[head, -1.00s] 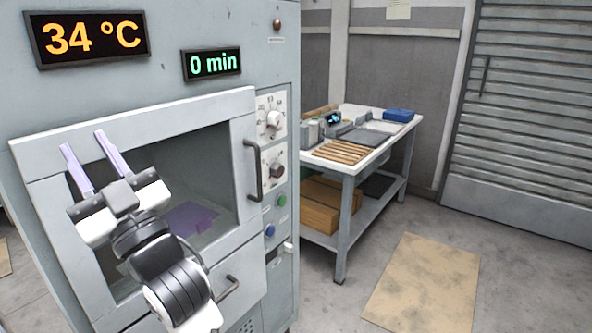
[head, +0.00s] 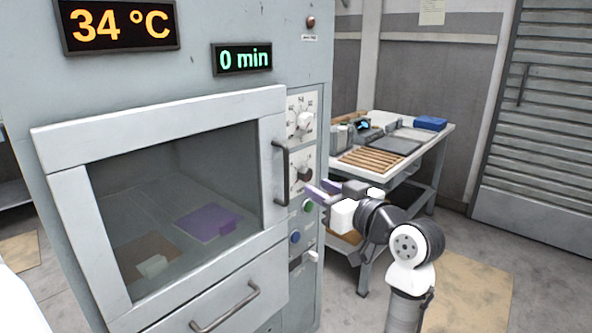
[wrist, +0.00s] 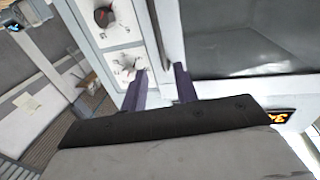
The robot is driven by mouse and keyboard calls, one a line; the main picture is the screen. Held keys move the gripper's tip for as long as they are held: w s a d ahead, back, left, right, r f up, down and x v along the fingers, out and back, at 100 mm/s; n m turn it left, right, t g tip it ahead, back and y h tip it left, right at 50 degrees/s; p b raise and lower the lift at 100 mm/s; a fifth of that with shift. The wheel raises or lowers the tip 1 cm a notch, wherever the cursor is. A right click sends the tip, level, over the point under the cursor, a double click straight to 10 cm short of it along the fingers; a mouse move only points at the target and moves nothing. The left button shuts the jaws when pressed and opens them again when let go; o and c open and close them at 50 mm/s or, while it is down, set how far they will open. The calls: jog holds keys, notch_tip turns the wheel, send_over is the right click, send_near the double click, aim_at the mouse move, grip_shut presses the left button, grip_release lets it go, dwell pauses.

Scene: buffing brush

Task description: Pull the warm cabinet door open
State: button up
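The warm cabinet door (head: 55,165) has a pale frame around a large window and looks shut. Its upright grey bar handle (head: 281,172) is on the door's right side. My gripper (head: 318,191) is just right of the handle and a little below its middle, its purple fingers pointing left toward the cabinet. In the wrist view the two fingers (wrist: 159,80) are apart, with nothing held. A grey bar, apparently the handle (wrist: 153,38), lines up between them; I cannot tell how far ahead it is. Through the window a purple item (head: 207,222) shows inside.
Knobs (head: 303,122) and buttons (head: 295,237) line the panel right of the door. A drawer with a handle (head: 226,308) is below. A work table (head: 440,140) with boards and tools stands behind my arm. Floor is open at the right.

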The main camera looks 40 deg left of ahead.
aim_at(288, 171)
jog(key=p+x, duration=0.3)
jog(key=x, duration=0.9)
jog(key=shift+a, duration=0.3)
grip_shut()
